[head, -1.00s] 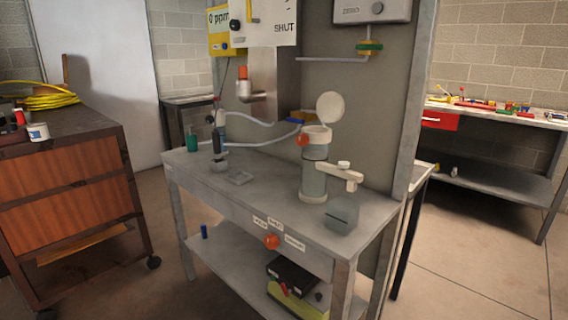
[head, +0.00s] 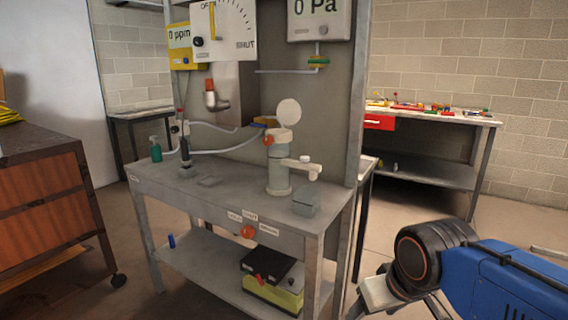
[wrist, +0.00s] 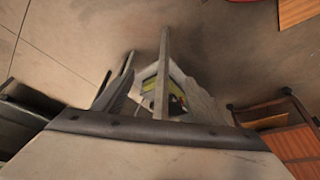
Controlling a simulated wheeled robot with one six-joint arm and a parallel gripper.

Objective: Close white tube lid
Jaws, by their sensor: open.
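The white tube lid (head: 289,112) is a round disc standing upright, tilted open above the rear of the tube's rim. The tube (head: 279,172) is a pale grey upright cylinder on the bench, with a white side arm to its right and an orange part at its upper left. My gripper (head: 372,298) is at the lower right of the head view, low in front of the bench and well apart from the lid. It is open and empty, partly cut off by the frame. The wrist view shows its fingers (wrist: 160,98); the lid is not discernible there.
The metal bench (head: 225,197) holds a grey block (head: 306,201) right of the tube and a green bottle (head: 156,150) at left. A grey panel (head: 338,95) rises behind the tube. A wooden cabinet (head: 45,205) stands left. Open floor lies to the right.

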